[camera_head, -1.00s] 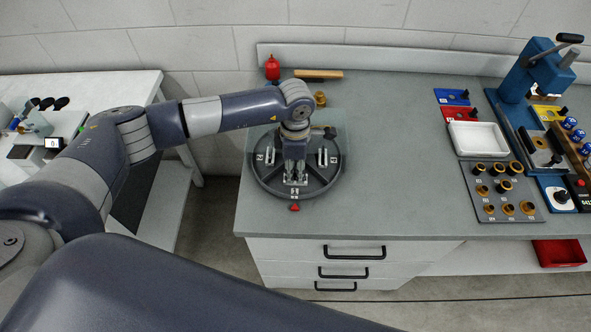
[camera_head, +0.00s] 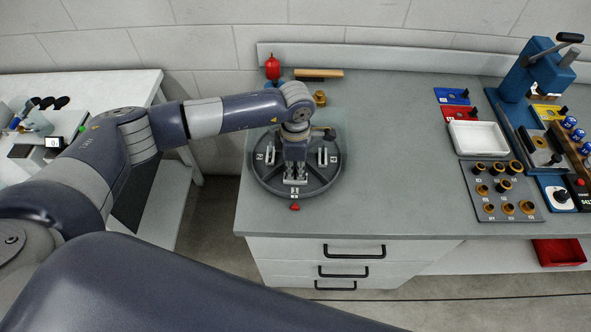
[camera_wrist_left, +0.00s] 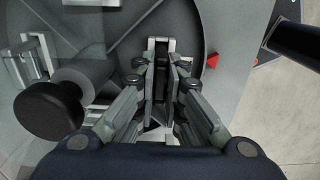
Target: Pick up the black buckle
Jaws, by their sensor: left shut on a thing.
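My left gripper (camera_head: 295,174) points down over the front slot of a round grey turntable (camera_head: 262,184) on the bench. In the left wrist view its two fingers (camera_wrist_left: 161,88) are shut on the black buckle (camera_wrist_left: 160,82), a narrow dark piece standing between them. The buckle is still at a light metal holder (camera_wrist_left: 160,43) on the turntable; I cannot tell whether it touches it. In the head view the fingers and wrist hide the buckle. My right gripper is not in view.
More metal holders (camera_head: 323,156) stand on the turntable. A black knob (camera_wrist_left: 48,111) on a grey shaft is close beside the left finger. A red pointer (camera_head: 295,207) marks the front. A red bottle (camera_head: 272,68) stands behind.

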